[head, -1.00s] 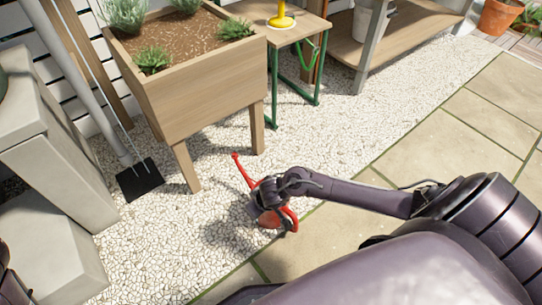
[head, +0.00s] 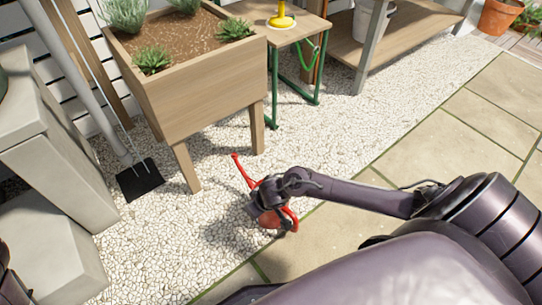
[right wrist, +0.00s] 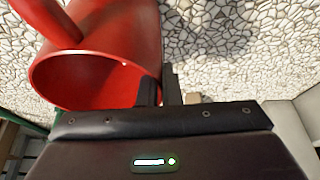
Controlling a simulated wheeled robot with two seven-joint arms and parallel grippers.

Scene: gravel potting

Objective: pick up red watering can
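The red watering can (head: 268,219) is over the pale gravel near the paving edge. Its thin spout points up and left in the head view, and my right arm hides much of its body. In the right wrist view its open round mouth (right wrist: 105,75) fills the upper left. My right gripper (right wrist: 160,88) is at the can's rim, one finger inside and one outside, close together with the wall between them. In the head view the right gripper (head: 262,200) is partly hidden by its own wrist. My left gripper is out of view.
A wooden planter (head: 200,85) on legs stands just behind the can. A small table (head: 299,36) with a yellow object (head: 281,18) stands beyond it. Grey concrete blocks (head: 50,150) are at left. Gravel and paving slabs (head: 440,150) at right are clear.

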